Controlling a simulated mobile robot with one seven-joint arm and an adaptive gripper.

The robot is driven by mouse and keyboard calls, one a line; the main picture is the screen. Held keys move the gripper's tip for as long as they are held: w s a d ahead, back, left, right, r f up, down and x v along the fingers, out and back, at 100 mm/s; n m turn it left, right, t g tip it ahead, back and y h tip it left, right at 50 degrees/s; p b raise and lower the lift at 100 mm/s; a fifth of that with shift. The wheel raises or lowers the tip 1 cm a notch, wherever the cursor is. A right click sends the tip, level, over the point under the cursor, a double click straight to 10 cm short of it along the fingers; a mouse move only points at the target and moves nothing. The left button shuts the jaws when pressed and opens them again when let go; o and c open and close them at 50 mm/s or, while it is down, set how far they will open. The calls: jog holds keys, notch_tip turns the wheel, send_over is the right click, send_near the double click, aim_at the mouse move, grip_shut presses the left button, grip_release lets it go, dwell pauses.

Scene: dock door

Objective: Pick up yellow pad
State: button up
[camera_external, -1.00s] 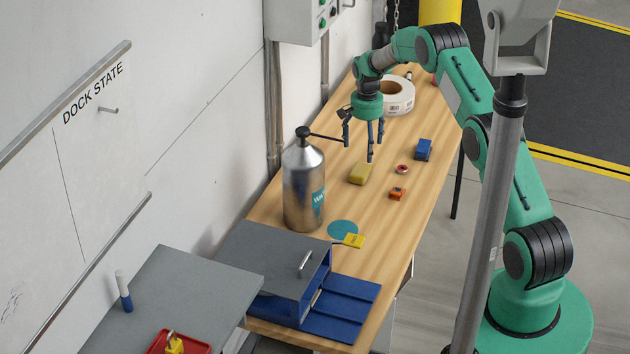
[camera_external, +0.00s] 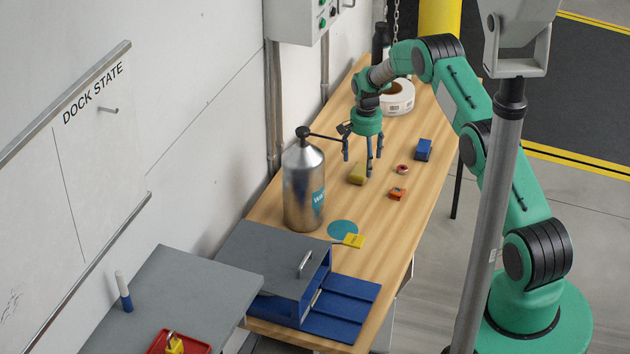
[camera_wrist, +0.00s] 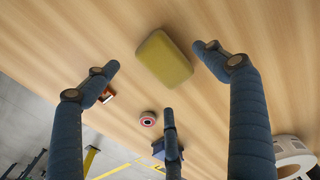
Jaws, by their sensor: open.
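The yellow pad (camera_external: 357,175) lies on the wooden bench, right of the metal bottle. In the wrist view the yellow pad (camera_wrist: 163,59) lies flat and shows between the fingertips of my gripper. My gripper (camera_external: 365,164) points down over the pad, and one finger partly covers it in the external view. In the wrist view my gripper (camera_wrist: 160,85) has its three dark blue fingers spread, with nothing between them. The fingers look above the pad or close beside it; I cannot tell whether they touch it.
A metal bottle (camera_external: 304,190) with a black spout stands left of the pad. A label roll (camera_external: 398,98) is behind. A grey-topped box (camera_external: 270,262) stands in front.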

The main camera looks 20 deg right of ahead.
aim_at(364, 170)
jog(key=shift+f, duration=2.15)
jog(key=c, duration=1.1)
